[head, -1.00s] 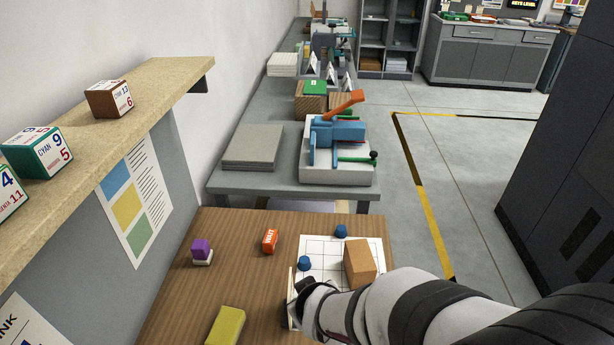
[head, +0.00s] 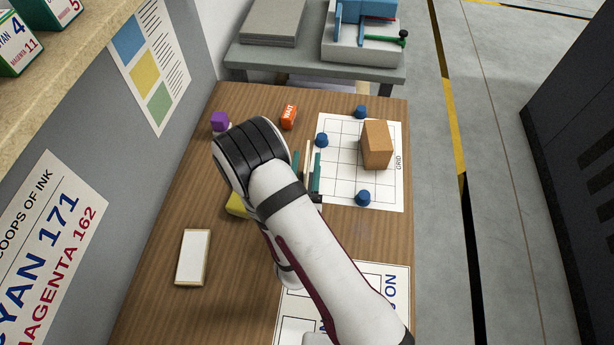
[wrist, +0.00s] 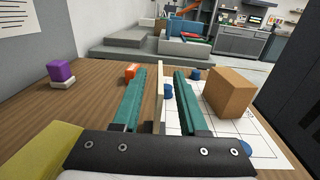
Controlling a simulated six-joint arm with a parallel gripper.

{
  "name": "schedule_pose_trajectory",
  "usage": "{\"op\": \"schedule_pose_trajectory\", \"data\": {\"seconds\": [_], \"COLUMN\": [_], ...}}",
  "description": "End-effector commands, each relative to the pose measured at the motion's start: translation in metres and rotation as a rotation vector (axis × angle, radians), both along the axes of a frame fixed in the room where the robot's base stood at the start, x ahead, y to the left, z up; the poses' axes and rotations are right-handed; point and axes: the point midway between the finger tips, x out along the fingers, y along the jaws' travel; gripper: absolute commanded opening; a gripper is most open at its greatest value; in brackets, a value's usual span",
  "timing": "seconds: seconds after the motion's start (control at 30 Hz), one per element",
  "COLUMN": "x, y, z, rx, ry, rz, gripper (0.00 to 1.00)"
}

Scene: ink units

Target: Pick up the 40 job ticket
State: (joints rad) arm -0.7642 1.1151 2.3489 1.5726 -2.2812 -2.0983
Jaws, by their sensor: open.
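My gripper (wrist: 159,72) is open, with two teal fingers, low over the left edge of the white grid sheet. It also shows in the head view (head: 307,160), partly behind my wrist. A thin cream upright card (wrist: 158,88) stands between the fingers, seen edge-on, with gaps visible beside it; no number on it is readable. A pale-faced, wood-edged card (head: 193,257) lies flat at the left front of the table, and I see no 40 on it. I cannot tell which card is the 40 job ticket.
A brown box (head: 377,146) and several blue pegs (head: 362,198) stand on the grid sheet (head: 340,185). Behind are an orange WAIT block (head: 288,117) and a purple cube (head: 220,120). A yellow block (head: 237,205) is partly hidden by my arm. The left front of the wooden table is mostly clear.

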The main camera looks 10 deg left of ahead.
Motion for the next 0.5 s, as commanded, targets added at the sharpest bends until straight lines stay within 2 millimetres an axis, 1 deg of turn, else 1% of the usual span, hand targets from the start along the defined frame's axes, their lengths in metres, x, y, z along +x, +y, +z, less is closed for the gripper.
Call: {"op": "schedule_pose_trajectory", "data": {"seconds": [0.03,0.1,0.3,0.37,0.5], "x": [0.0075,0.0137,0.0151,0.0150,0.0149], "y": [-0.0006,0.0002,0.0006,0.0006,0.0006], "z": [0.0006,0.0003,0.0002,0.0002,0.0003], "rx": [0.002,0.001,0.000,0.000,0.001], "ry": [-0.002,-0.001,0.000,0.000,0.000], "rz": [-0.003,0.000,0.001,0.001,0.001], "gripper": [0.42,0.42,0.42,0.34,0.08]}}
